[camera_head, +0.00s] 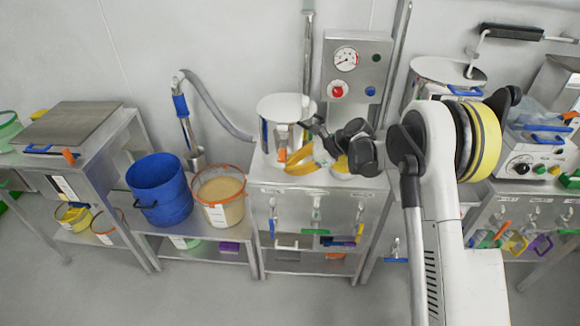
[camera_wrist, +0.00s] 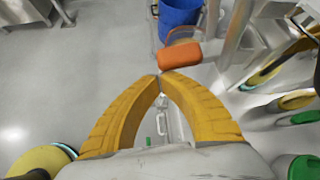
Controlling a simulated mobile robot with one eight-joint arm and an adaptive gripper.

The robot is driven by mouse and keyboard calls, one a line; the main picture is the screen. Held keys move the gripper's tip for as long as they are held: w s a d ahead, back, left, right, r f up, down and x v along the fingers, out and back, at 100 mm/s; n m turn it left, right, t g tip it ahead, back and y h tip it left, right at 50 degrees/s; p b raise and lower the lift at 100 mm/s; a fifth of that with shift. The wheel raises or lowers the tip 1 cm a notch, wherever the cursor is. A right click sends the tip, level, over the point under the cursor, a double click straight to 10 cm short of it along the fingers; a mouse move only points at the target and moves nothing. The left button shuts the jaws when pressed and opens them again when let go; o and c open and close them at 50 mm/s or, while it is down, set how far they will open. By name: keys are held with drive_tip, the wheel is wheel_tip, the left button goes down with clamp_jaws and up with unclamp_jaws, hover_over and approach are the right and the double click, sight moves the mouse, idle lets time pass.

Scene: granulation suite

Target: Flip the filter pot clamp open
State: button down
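The filter pot (camera_head: 278,108) is a pale metal cylinder on top of the middle steel cabinet in the head view. An orange clamp handle (camera_head: 282,155) shows low on its front. In the wrist view, an orange block (camera_wrist: 180,54), which looks like that handle, lies just beyond my fingertips. My gripper (camera_head: 290,169) has yellow fingers and reaches in from the right in front of the pot. In the wrist view, the fingertips (camera_wrist: 160,78) meet with nothing visible between them. I cannot tell whether they touch the handle. My arm hides part of the pot's right side.
A blue bucket (camera_head: 160,190) and an orange-rimmed tub of powder (camera_head: 220,197) stand left of the cabinet (camera_head: 320,190). A gauge panel (camera_head: 355,75) is on the wall behind. Crowded benches stand at the right. The floor (camera_head: 200,295) in front is clear.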

drive_tip(key=shift+m+g, duration=0.6)
drive_tip(key=shift+g, duration=0.2)
drive_tip(key=shift+s+r+p, duration=0.15)
drive_tip(key=shift+r+p, duration=1)
drive_tip(key=shift+r, duration=1.6)
drive_tip(key=shift+r, duration=0.2)
